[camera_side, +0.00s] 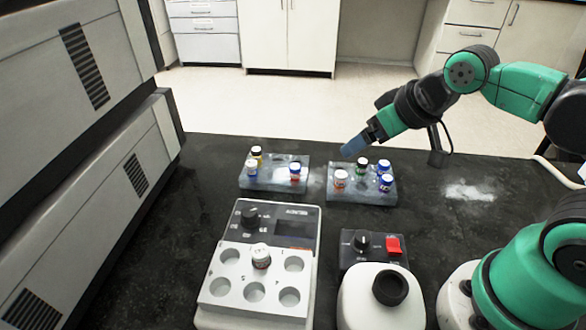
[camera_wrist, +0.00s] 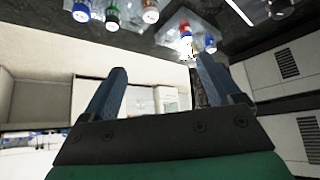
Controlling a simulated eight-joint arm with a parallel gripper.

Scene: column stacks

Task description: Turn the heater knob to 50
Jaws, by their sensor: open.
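The heater (camera_side: 216,262) is a light grey unit with several round wells in its top plate. Its black knob (camera_side: 250,217) is on the dark panel at the back left, beside a dark display; the dial marks are too small to read. One white-capped vial (camera_side: 261,256) stands in a well. My gripper (camera_side: 352,148) is well behind and to the right of the knob, above the vial racks and touching nothing. In the wrist view my gripper (camera_wrist: 160,66) is open, with two blue fingers apart and nothing between them. The knob is not clearly visible in the wrist view.
A second device with a black knob (camera_side: 362,241), a red switch (camera_side: 393,245) and a white body (camera_side: 362,305) stands right of the heater. Two racks (camera_side: 262,183) (camera_side: 375,197) of capped vials stand behind. Large grey equipment (camera_side: 75,210) borders the left side.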

